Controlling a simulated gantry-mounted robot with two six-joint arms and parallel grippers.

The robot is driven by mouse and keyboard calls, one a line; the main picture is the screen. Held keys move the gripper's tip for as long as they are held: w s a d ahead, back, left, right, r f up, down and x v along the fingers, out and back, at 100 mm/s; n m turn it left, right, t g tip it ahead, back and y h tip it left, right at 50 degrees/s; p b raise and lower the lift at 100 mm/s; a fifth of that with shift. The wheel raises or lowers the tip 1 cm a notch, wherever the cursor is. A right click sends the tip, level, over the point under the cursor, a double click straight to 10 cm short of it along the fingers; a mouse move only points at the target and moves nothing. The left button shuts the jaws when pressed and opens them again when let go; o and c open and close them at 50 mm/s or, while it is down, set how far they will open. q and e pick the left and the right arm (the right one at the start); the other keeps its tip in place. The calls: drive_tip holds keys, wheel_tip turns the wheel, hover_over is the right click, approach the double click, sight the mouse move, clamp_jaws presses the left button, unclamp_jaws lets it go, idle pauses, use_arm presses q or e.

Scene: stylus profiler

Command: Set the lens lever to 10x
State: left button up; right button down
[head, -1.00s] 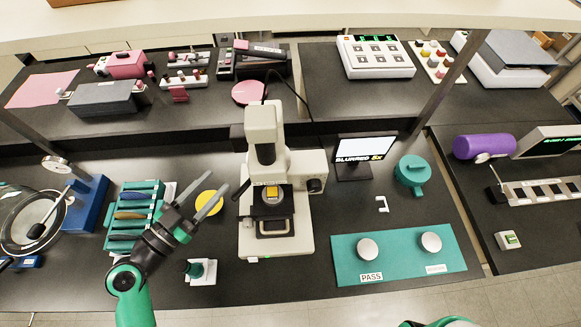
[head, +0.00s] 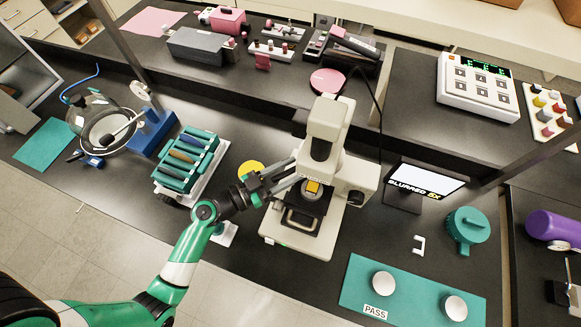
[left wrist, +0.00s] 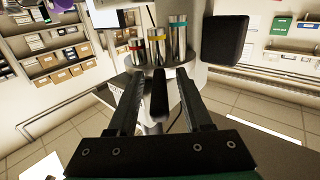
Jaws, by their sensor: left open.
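The pale profiler (head: 335,125) stands mid-bench with a yellow sample (head: 313,187) on its stage. Its screen (head: 428,180) reads "BLURRED 5x". In the left wrist view, a black lens lever (left wrist: 158,97) points toward me below silver lenses (left wrist: 157,45) with red, yellow and teal rings. My left gripper (head: 296,172) is at the profiler's left side. In the left wrist view its open fingers (left wrist: 161,85) stand on either side of the lever, with a gap visible on each side. My right gripper is not in view.
Left of my arm is a rack of teal trays (head: 186,158). A yellow disc (head: 250,168) lies close behind the gripper. A teal mat (head: 350,295) with two silver discs and a teal pot (head: 467,228) are on the right.

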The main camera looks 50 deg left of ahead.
use_arm(q)
clamp_jaws()
idle(1.4)
